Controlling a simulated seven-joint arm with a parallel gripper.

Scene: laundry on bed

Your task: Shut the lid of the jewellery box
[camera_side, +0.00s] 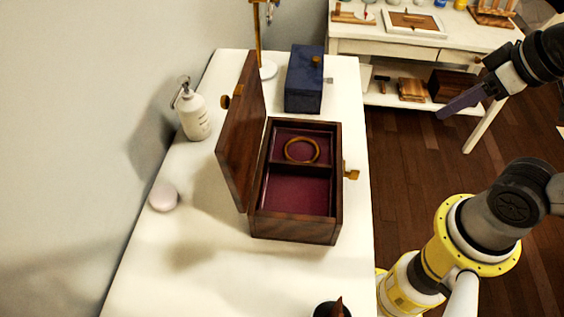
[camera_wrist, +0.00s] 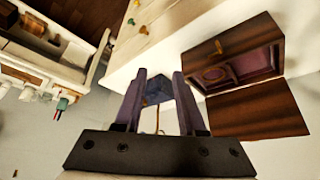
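The jewellery box (camera_side: 296,229) is dark wood with a purple lining and stands on the white table. Its lid (camera_side: 242,140) is raised and leans back to the left, past upright. A gold ring-shaped bangle (camera_side: 302,150) lies in its far compartment; the near compartment looks empty. A brass catch (camera_side: 351,174) is on its right side. In the wrist view the box (camera_wrist: 245,64) and open lid (camera_wrist: 256,111) are at the right. My gripper (camera_side: 440,114) is right of the box, off the table edge. Its two fingers (camera_wrist: 160,76) are apart with nothing held between them.
A blue box (camera_side: 304,80) and a brass stand (camera_side: 258,45) are behind the jewellery box. A white pump bottle (camera_side: 195,115) and a pale round stone-like object (camera_side: 163,197) are left of the lid. A dark object (camera_side: 330,308) is at the front edge.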

